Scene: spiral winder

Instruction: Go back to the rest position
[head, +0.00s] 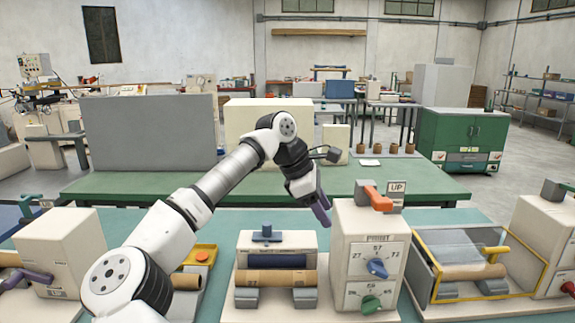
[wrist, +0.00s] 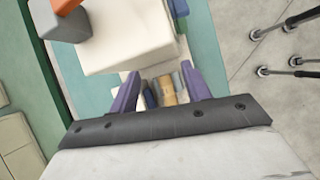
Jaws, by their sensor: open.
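My gripper (head: 321,212) is in the head view, at the end of my raised arm, just left of the top of a cream control box. Its purple fingers point down and right. In the wrist view my gripper (wrist: 160,92) shows two purple fingers apart with nothing held between them. Below and beyond the fingers, the wrist view shows a winder with a brown roll (wrist: 167,91). The control box (head: 345,222) has an orange lever (head: 378,197) on top, a blue knob (head: 377,267) and a green knob (head: 370,304).
A winder with a cardboard roll (head: 275,277) stands left of the control box. A yellow-framed guard (head: 470,262) stands to its right. A cream box with a purple handle (head: 65,247) is at left. A green bench (head: 420,185) lies behind, with a grey panel (head: 150,133).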

